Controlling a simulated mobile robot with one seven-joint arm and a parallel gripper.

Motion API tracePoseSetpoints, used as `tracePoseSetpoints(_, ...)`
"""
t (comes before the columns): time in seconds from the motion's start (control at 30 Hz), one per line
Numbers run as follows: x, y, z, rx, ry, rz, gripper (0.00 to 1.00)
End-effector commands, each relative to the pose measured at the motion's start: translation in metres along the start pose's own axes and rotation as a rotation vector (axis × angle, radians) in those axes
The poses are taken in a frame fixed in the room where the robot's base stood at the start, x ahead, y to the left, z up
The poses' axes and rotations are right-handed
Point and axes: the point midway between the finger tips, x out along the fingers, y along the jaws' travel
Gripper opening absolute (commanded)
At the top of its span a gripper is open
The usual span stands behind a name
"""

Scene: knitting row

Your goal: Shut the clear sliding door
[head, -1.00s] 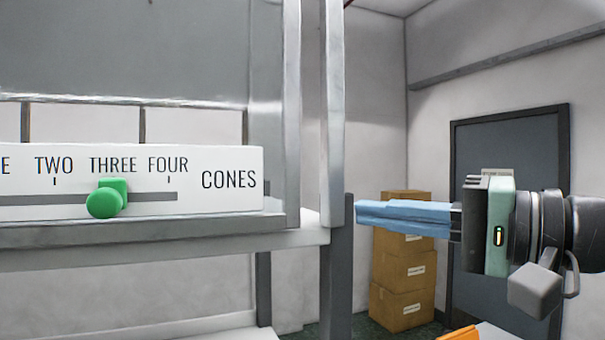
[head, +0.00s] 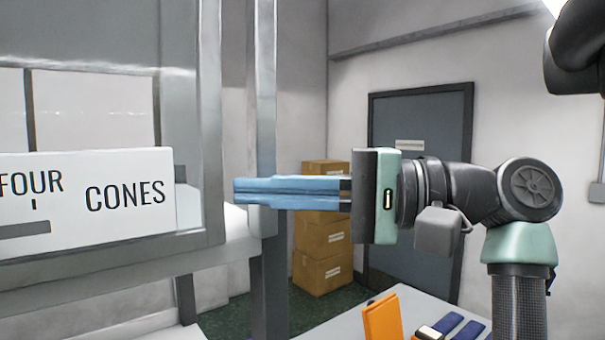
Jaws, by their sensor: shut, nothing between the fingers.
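At the left stands a grey-framed clear pane, which looks like the sliding door (head: 210,110). Its upright edge and bottom rail show; its left part runs out of view, and I cannot tell how far it stands open. To its right, across a narrow gap, is a separate grey upright post (head: 266,90). My gripper (head: 238,191) points left, with its blue fingers shut and empty. The fingertips overlap the post in the picture, just right of the pane's edge. I cannot tell whether they touch anything.
A white plate lettered FOUR and CONES (head: 125,195) sits at the left. Cardboard boxes (head: 322,255) are stacked behind my gripper, near a grey room door (head: 420,120). A table (head: 350,322) at the bottom holds an orange item (head: 383,318) and dark blue straps (head: 455,330).

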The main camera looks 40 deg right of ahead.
Motion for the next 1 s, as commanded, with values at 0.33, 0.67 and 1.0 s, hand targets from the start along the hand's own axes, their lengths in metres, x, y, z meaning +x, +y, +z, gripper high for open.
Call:
tracePoseSetpoints(0.33,0.005,0.001,0.0,-0.001,0.0,0.001,0.0)
tracePoseSetpoints(0.67,0.018,0.002,0.013,-0.005,-0.004,0.0,0.0)
tracePoseSetpoints(1.0,0.085,0.004,0.082,-0.01,-0.01,0.0,0.0)
